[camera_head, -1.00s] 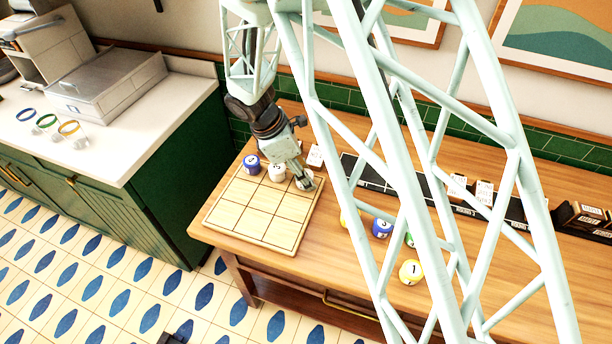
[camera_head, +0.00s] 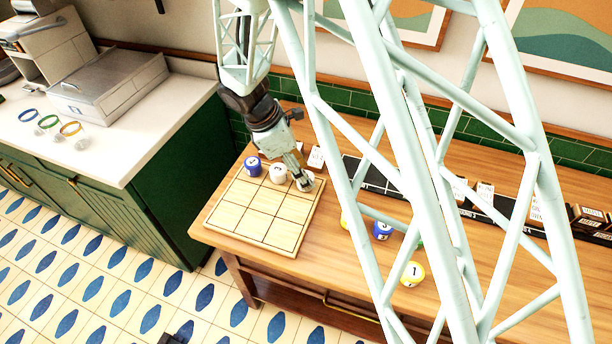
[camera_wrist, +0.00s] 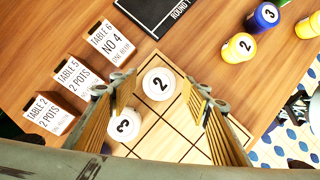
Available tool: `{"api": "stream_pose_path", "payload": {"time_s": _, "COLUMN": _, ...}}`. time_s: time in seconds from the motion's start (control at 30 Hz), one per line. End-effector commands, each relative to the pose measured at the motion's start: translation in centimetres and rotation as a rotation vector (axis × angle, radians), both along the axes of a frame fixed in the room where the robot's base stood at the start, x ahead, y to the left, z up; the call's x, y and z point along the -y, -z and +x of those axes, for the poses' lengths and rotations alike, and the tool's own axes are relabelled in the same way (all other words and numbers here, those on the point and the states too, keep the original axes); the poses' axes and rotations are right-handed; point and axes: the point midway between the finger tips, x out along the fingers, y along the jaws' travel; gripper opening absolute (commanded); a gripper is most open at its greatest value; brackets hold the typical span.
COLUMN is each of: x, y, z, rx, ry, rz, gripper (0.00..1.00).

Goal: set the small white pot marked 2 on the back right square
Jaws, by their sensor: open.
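The small white pot marked 2 (camera_wrist: 159,84) stands upright on the back right square of the pale wooden gridded board (camera_head: 250,217). In the head view this pot (camera_head: 306,184) shows partly behind my gripper (camera_head: 302,178). In the wrist view my gripper (camera_wrist: 163,97) is open, with a finger on each side of the pot and a visible gap to it. A white pot marked 3 (camera_wrist: 123,125) is beside it on the back middle square, partly covered by the left finger. A blue pot (camera_head: 252,165) stands on the back left square.
Table cards (camera_wrist: 110,43) stand behind the board, close to my left finger. A black strip (camera_wrist: 158,12) lies beyond. Yellow pots (camera_wrist: 238,47) and a blue pot (camera_wrist: 266,15) stand to the right. The board's middle and front squares are empty.

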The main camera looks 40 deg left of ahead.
Motion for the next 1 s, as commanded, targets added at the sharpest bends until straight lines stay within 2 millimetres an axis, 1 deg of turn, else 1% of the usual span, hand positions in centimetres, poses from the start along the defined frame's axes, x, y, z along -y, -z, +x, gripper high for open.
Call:
{"api": "stream_pose_path", "payload": {"time_s": 0.03, "x": -0.3, "y": -0.9, "z": -0.2, "rx": 0.002, "ry": -0.001, "rz": 0.002, "gripper": 0.44}}
{"api": "stream_pose_path", "payload": {"time_s": 0.3, "x": -1.4, "y": -4.6, "z": -1.4, "rx": 0.001, "ry": -0.001, "rz": 0.003, "gripper": 0.44}}
{"api": "stream_pose_path", "payload": {"time_s": 0.5, "x": -1.9, "y": -6.8, "z": -2.1, "rx": 0.001, "ry": -0.001, "rz": 0.001, "gripper": 0.44}}
{"api": "stream_pose_path", "payload": {"time_s": 0.7, "x": -2.2, "y": -7.9, "z": -2.4, "rx": 0.0, "ry": 0.001, "rz": 0.002, "gripper": 0.44}}
{"api": "stream_pose_path", "payload": {"time_s": 1.0, "x": -2.3, "y": -8.2, "z": -2.5, "rx": -0.001, "ry": 0.0, "rz": 0.001, "gripper": 0.44}}
